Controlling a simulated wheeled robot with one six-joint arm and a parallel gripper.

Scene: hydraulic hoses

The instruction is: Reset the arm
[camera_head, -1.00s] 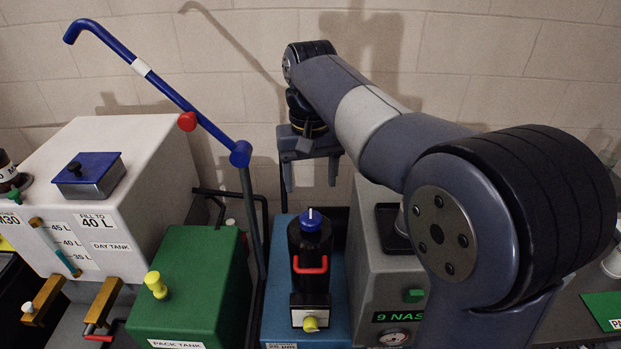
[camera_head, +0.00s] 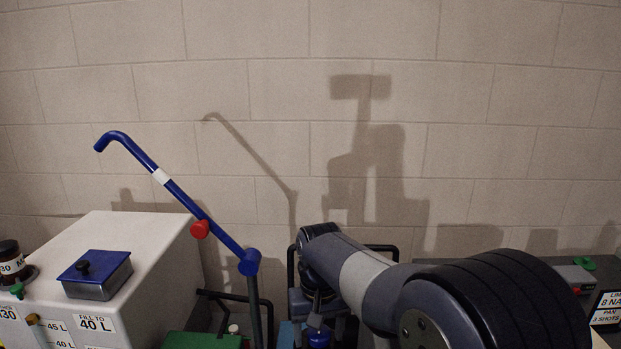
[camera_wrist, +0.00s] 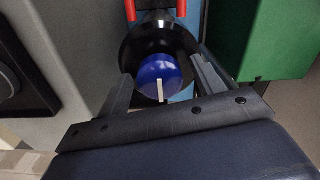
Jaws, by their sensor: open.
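My gripper (camera_wrist: 163,78) is open in the wrist view, with one finger on each side of a round blue knob (camera_wrist: 158,72) with a white line. The knob sits on top of a black cylindrical body (camera_wrist: 140,42), with a red handle (camera_wrist: 130,10) beyond it. I cannot tell whether the fingers touch the knob or body. In the head view my gripper (camera_head: 319,312) is low in the picture, partly hidden by my arm, and the blue knob (camera_head: 319,338) shows below it at the bottom edge.
A white tank (camera_head: 150,270) with a blue-lidded box (camera_head: 95,275) stands left. A blue lever (camera_head: 180,195) with a red knob (camera_head: 200,229) rises left of my arm. A green tank (camera_wrist: 265,40) is right in the wrist view. Space above my arm, before the wall, is clear.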

